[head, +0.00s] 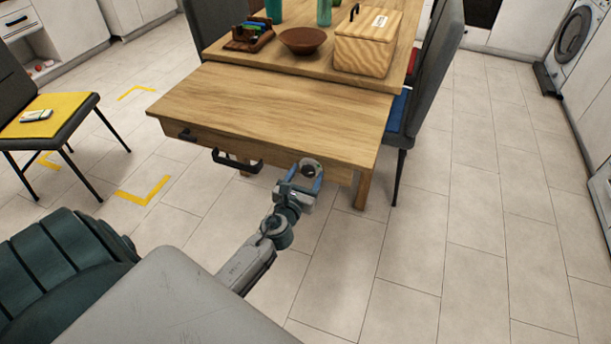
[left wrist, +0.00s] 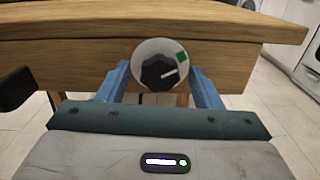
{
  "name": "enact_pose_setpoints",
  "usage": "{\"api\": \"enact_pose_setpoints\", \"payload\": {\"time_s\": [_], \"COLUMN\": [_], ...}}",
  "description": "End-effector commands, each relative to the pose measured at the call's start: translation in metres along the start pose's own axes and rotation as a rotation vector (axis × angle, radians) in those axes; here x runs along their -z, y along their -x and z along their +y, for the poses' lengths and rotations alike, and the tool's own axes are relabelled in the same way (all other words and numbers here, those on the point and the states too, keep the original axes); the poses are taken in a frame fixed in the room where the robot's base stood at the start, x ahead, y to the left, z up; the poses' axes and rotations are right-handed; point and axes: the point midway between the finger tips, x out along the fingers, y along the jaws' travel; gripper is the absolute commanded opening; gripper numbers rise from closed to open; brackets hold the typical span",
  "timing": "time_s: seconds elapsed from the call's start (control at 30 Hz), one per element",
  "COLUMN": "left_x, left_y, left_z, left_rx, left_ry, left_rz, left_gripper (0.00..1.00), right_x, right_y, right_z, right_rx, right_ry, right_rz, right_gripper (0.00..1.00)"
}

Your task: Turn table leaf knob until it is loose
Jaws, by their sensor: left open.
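The table leaf (head: 275,108) is a wooden board with an apron at the near end of the table. The knob (left wrist: 158,66) is black on a round pale dial with a green mark and a white pointer line; the line points right and slightly up. In the head view the knob is mostly hidden behind my gripper. My left gripper (head: 306,175) is at the apron's front; in the left wrist view its blue fingers (left wrist: 161,82) stand apart on either side of the dial. I cannot tell whether they touch it. My right gripper is not in view.
A black handle (head: 237,161) sits on the apron left of the knob. A wooden box (head: 366,45), a brown bowl (head: 303,40) and bottles stand on the table behind. A chair with a yellow seat (head: 48,113) is at left. Floor on the right is clear.

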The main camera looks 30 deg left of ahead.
Motion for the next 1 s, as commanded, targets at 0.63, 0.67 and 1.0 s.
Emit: {"api": "enact_pose_setpoints", "payload": {"time_s": [0.63,0.67,1.0], "left_x": [0.001,0.001,0.002], "left_y": [0.000,0.000,0.000], "left_z": [0.000,0.000,0.001], "left_rx": [0.000,0.000,0.000], "left_ry": [0.026,0.036,0.253], "left_rz": [0.000,0.000,0.000], "left_gripper": [0.15,0.15,0.15], "right_x": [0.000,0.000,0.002], "right_y": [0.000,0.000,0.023], "right_z": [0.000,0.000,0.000], "right_rx": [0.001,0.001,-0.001], "right_ry": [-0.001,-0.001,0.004], "right_rz": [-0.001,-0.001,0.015], "right_gripper": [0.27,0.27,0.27]}}
